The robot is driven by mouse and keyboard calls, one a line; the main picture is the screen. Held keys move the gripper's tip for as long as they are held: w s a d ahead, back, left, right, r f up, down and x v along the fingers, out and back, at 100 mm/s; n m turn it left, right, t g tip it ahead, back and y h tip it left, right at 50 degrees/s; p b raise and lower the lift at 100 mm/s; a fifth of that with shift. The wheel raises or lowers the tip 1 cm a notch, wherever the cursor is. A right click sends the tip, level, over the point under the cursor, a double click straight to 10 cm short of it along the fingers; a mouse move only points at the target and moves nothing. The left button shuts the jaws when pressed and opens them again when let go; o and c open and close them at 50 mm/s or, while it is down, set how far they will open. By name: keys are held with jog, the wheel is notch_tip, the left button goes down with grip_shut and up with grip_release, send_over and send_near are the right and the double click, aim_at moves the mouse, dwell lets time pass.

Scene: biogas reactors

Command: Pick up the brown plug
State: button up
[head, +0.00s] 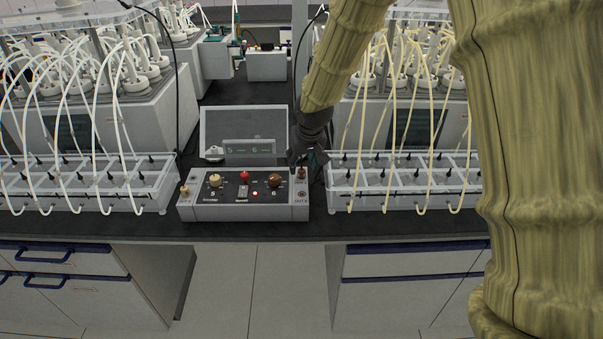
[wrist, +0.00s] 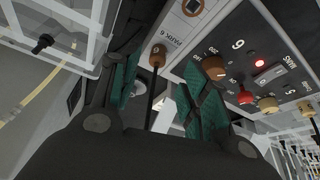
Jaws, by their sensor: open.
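The brown plug (head: 301,174) stands at the right end of the grey control box (head: 240,213). In the wrist view the brown plug (wrist: 157,55), with a dark stem or cable, shows in the gap between the green finger pads. My gripper (head: 307,160) is open, above and close to the plug in the head view. In the wrist view my gripper (wrist: 158,82) has one finger on each side of the plug's line, and I see no contact. Part of the plug is hidden by the gripper in the head view.
A brown knob (head: 275,180), a red knob (head: 244,176) and a cream knob (head: 215,180) stick up from the box. A cream plug (head: 184,190) is at its left end. Clear racks with tubes (head: 405,198) flank the box. A display screen (head: 243,130) stands behind it.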

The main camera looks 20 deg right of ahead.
aim_at(302, 170)
jog(key=shift+d+p+x, duration=0.2)
jog(key=shift+p+x, duration=0.5)
jog(key=shift+x, duration=1.95)
jog(key=shift+w+r, duration=0.1)
jog(key=shift+r, duration=0.05)
jog(key=c, duration=1)
